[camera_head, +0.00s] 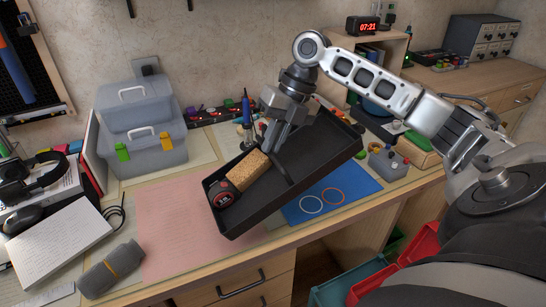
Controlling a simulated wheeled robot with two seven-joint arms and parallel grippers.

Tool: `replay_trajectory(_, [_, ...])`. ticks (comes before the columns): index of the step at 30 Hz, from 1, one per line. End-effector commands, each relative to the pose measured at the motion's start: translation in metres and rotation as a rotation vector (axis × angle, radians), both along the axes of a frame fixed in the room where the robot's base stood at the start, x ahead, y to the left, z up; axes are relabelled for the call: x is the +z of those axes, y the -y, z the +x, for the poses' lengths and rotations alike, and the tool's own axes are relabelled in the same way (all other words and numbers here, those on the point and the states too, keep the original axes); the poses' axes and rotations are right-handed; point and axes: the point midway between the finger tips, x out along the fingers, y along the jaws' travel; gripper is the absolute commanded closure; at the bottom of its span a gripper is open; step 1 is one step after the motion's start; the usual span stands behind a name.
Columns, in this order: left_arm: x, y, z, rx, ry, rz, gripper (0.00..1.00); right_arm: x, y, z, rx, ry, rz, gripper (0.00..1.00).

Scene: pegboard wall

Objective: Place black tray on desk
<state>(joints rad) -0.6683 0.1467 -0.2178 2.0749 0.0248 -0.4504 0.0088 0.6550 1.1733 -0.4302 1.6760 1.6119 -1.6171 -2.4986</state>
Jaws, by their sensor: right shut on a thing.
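The black tray (318,158) is a shallow, divided tray, tilted with its right end higher, over the front of the desk (185,267). My right gripper (271,146) comes down from above and is shut on the tray, at about its middle divider; the exact contact is partly hidden by the fingers. A red and black tape measure (223,194) and a tan block (249,171) sit in the tray's lower left compartment. I cannot tell whether the tray's lower edge touches the desk. My left gripper is not in view.
A pink sheet (172,226) lies left of the tray, and a blue mat (340,195) with two rings lies partly under it. A grey toolbox (141,128), headphones (30,178), a notebook (58,245) and a grey roll (110,271) occupy the left. A red bin (424,245) stands below the desk.

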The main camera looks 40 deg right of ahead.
Motion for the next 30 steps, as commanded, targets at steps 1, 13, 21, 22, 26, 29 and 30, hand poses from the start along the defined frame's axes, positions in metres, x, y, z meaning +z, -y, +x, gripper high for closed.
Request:
replay_trajectory(1, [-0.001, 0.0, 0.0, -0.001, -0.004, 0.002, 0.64, -0.011, 0.004, 0.006, 0.0, -0.004, 0.003, 1.0])
replay_trajectory(13, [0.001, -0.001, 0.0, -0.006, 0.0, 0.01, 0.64, -0.048, 0.025, 0.03, 0.002, 0.001, 0.002, 1.0])
replay_trajectory(21, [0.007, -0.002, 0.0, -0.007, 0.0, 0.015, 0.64, -0.08, 0.027, 0.03, 0.003, -0.005, -0.001, 1.0])
replay_trajectory(22, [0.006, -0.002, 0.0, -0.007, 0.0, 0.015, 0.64, -0.082, 0.027, 0.031, 0.003, -0.004, -0.001, 1.0])
replay_trajectory(26, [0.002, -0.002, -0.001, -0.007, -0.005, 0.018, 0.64, -0.084, 0.027, 0.031, 0.004, -0.001, -0.002, 1.0])
replay_trajectory(29, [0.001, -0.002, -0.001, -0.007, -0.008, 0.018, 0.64, -0.085, 0.027, 0.03, 0.004, -0.006, -0.003, 0.79])
replay_trajectory(30, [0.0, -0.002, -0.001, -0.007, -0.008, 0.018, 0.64, -0.085, 0.027, 0.03, 0.004, -0.006, -0.003, 0.68])
